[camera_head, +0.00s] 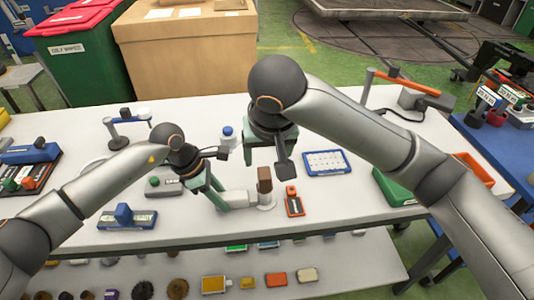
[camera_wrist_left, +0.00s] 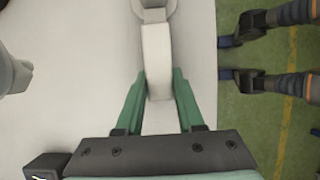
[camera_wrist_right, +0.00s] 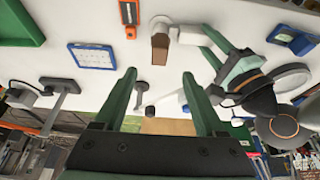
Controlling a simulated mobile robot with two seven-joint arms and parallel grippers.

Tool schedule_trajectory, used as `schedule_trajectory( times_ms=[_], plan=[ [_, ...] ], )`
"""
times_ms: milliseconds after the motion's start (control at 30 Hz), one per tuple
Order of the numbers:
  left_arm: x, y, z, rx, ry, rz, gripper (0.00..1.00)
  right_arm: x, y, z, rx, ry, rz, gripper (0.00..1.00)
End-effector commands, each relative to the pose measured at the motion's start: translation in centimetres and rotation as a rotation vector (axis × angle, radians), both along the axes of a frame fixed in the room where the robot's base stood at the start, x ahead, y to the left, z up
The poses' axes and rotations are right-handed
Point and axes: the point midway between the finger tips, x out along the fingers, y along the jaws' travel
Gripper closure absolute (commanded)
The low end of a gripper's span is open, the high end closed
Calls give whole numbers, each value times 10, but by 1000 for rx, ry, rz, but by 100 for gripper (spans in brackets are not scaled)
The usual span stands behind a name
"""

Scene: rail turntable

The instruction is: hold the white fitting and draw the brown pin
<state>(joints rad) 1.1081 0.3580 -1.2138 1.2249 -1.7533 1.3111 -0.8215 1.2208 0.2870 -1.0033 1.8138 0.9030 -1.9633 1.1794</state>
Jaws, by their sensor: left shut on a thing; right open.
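The white fitting (camera_head: 238,197) lies on the white table, with a round part at its right end. It also shows in the left wrist view (camera_wrist_left: 156,50) and the right wrist view (camera_wrist_right: 188,35). The brown pin (camera_head: 264,181) stands upright in that round end; it also shows in the right wrist view (camera_wrist_right: 160,48). My left gripper (camera_head: 221,201) is shut on the fitting's white arm, a green finger on each side. My right gripper (camera_head: 267,149) is open and empty, above and beyond the pin. The pin is out of the left wrist view.
A black-handled object (camera_head: 284,160) stands just beyond the pin. An orange-and-black device (camera_head: 294,203) lies right of it, and a blue-framed panel (camera_head: 327,162) further right. A white bottle with a blue cap (camera_head: 228,138) stands behind.

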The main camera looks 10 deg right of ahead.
Motion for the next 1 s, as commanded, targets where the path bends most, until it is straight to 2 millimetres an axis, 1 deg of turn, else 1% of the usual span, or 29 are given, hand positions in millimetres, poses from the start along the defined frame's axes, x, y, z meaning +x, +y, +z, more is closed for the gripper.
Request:
schedule_trajectory(
  times_ms=[67,167,400,600,800,1000],
  plan=[
    [0,0,0,-1,-1,0,100,2,-1,-4,-5,1,-3,28],
    [0,0,0,-1,0,0,100,7,-1,-16,-6,4,-5,28],
    [0,0,0,-1,0,-1,100,24,-2,-58,-6,3,-5,28],
    [0,0,0,-1,0,-1,100,37,-1,-89,-4,2,-3,28],
    [0,0,0,-1,0,-1,100,44,-1,-106,-4,0,-2,28],
    [0,0,0,-1,0,-1,100,46,-1,-109,-2,-2,-1,28]
  ],
)
